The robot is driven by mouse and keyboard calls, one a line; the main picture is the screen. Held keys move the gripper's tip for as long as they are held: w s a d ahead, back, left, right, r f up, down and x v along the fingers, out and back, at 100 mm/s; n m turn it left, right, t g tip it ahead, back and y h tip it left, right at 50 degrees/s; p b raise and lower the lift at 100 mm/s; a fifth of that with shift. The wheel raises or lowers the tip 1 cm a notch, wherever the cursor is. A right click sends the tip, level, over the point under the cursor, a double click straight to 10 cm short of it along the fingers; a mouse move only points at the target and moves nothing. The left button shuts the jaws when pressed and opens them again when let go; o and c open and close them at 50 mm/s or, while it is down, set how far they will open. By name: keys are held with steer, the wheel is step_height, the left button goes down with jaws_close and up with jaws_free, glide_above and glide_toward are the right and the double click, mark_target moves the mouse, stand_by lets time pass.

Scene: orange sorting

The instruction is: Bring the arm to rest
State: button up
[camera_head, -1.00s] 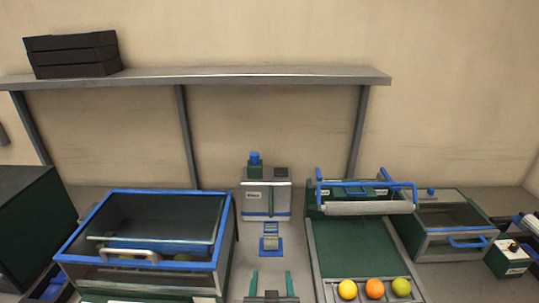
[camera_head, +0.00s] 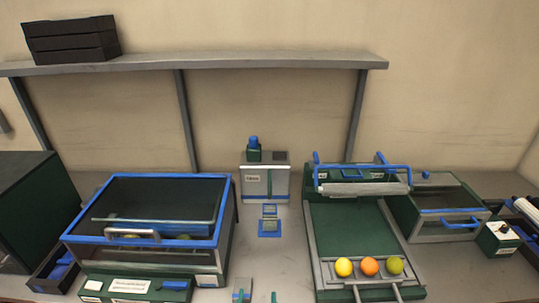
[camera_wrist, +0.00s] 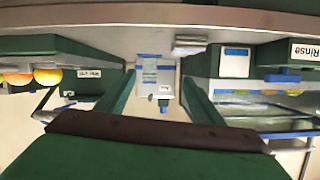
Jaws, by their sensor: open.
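My gripper (camera_head: 258,294) is at the bottom edge of the head view, mostly cut off. In the wrist view my gripper (camera_wrist: 158,80) shows two green fingers spread apart, with nothing held between them. A blue-and-white fixture (camera_wrist: 152,72) shows beyond the gap. Three round fruits rest side by side at the front of the green sloped tray (camera_head: 345,225), to the right of my gripper: one yellow (camera_head: 343,266), one orange (camera_head: 368,266) and one yellow-green (camera_head: 395,266).
A blue-framed glass-topped box (camera_head: 150,180) stands at left, with fruit dimly visible inside. A grey dispenser-like unit (camera_head: 265,183) stands mid-bench. A glass-fronted green box (camera_head: 445,228) is at right. A shelf (camera_head: 230,62) with a black crate (camera_head: 70,40) runs above.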

steer(key=s+f, duration=0.3)
steer(key=s, duration=0.4)
steer(key=s+f, duration=0.3)
steer(key=s, duration=0.5)
steer(key=s+d+r, duration=0.1)
steer(key=s, duration=0.6)
steer(key=s+d+r+n+t, duration=0.1)
steer(key=s+d, duration=0.1)
steer(key=s, duration=0.6)
steer(key=shift+d+r, duration=0.15)
steer(key=shift+r, duration=0.15)
